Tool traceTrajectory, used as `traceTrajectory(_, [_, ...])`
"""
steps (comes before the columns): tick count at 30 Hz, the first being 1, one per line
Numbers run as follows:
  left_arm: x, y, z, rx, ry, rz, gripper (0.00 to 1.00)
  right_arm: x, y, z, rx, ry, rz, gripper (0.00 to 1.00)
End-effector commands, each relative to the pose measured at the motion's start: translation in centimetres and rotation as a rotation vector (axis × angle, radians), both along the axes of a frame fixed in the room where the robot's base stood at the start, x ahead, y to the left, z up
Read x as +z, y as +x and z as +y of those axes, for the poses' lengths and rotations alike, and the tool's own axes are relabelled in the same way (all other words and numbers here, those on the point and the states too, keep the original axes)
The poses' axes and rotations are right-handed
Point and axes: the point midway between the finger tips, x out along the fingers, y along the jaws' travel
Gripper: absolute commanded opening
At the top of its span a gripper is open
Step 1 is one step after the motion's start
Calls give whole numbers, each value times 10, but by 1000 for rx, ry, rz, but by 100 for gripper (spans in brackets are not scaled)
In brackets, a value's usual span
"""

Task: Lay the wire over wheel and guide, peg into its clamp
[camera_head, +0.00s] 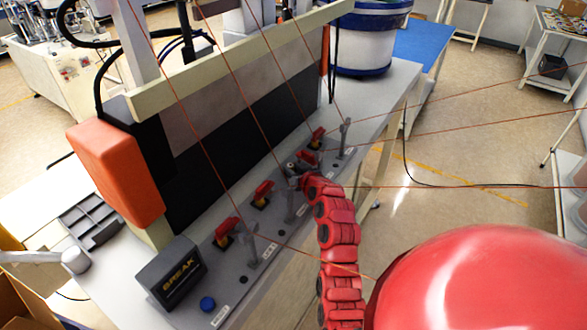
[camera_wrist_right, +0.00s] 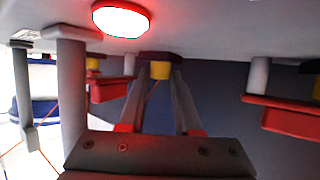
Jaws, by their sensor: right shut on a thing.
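Thin orange wires (camera_head: 230,65) run from the upper left down to the grey panel and off to the right. Red clamps on yellow bases stand in a row: a near one (camera_head: 226,230), a middle one (camera_head: 263,190) and a far one (camera_head: 318,133). Grey upright posts, such as this one (camera_head: 345,135), stand beside them. My right gripper (camera_head: 293,170) is low over the panel between clamps. In the wrist view its fingers (camera_wrist_right: 161,75) are shut with a wire between them; the peg is mostly hidden. A wheel cannot be made out. My left gripper is not seen.
A black box marked BREAK (camera_head: 175,275) and a blue button (camera_head: 207,303) are at the panel's near end. An orange block (camera_head: 118,170) is on the left, a white-and-blue bowl feeder (camera_head: 363,40) at the back.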

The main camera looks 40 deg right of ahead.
Motion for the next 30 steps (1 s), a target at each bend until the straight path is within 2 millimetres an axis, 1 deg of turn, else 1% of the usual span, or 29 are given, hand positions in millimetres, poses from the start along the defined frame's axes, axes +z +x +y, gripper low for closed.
traceTrajectory(1, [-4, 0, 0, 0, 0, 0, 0, -3, 0, 0, 0, 0, 0, 0])
traceTrajectory(2, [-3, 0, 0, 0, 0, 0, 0, -3, 0, 0, 0, 0, 0, 34])
traceTrajectory(6, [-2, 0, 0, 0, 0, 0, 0, -2, 0, 0, 0, 0, 0, 59])
traceTrajectory(7, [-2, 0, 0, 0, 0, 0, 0, -2, 0, 0, 0, 0, 0, 62])
traceTrajectory(14, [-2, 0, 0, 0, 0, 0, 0, -2, 0, 0, 0, 0, 0, 62])
traceTrajectory(18, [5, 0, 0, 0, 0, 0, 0, 5, 0, 0, 0, 0, 0, 62])
traceTrajectory(20, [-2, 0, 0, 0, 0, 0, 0, 1, -4, 1, 0, 0, 0, 62])
traceTrajectory(25, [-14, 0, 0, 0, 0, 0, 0, 6, -24, 4, -1, -1, 0, 62])
traceTrajectory(30, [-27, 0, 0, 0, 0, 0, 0, 19, -49, 9, -3, -5, -6, 62])
